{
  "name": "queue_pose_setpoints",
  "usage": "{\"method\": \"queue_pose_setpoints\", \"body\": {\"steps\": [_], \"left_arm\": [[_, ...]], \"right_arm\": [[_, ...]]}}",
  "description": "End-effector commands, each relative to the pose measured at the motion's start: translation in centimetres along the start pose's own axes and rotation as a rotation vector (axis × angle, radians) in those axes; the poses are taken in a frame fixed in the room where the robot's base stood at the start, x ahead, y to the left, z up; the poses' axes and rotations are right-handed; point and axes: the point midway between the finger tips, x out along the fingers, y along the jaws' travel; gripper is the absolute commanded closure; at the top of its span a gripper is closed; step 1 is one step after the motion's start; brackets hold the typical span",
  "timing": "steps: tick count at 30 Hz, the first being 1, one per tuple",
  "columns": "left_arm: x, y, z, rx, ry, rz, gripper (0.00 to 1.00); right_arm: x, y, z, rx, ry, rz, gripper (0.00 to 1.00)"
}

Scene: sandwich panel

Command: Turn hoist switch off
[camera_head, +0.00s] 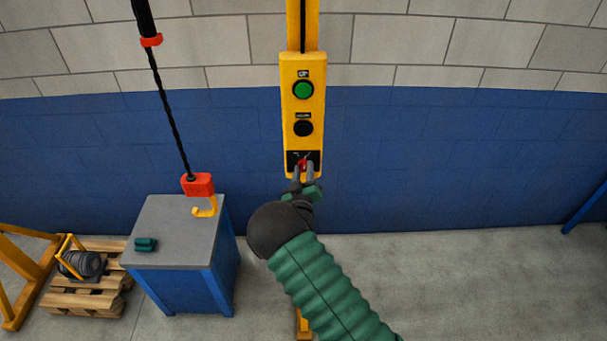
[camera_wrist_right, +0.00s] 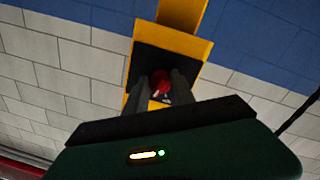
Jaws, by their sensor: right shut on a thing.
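The hoist control panel is a tall yellow box (camera_head: 303,105) on a yellow post in front of the wall. It has a green button (camera_head: 303,90) at the top, a black button (camera_head: 303,128) below, and a red switch (camera_head: 302,164) on a black plate at the bottom. My right gripper (camera_head: 303,170) is at the red switch, its fingers on either side of the knob. In the right wrist view the grey fingers are closed around the red switch (camera_wrist_right: 160,82). The fingers hide part of the knob. My left gripper is not in view.
A grey-topped blue cabinet (camera_head: 172,228) stands at left, with a small green object (camera_head: 146,244) on it. A red hoist block (camera_head: 198,184) with a yellow hook hangs over it. A wooden pallet (camera_head: 82,290) bears a dark motor-like part. The floor at right is clear.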

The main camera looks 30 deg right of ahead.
Motion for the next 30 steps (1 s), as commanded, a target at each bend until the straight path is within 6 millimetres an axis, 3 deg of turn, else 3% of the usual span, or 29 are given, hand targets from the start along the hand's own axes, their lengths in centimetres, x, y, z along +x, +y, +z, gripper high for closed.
{"method": "queue_pose_setpoints", "body": {"steps": [18, 30], "left_arm": [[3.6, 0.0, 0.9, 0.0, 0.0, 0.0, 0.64], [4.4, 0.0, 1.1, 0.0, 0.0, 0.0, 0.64]], "right_arm": [[-0.1, -0.3, 0.3, -0.561, 0.042, 0.005, 1.0], [-0.1, -0.3, 0.2, -0.775, 0.057, 0.007, 1.0]]}}
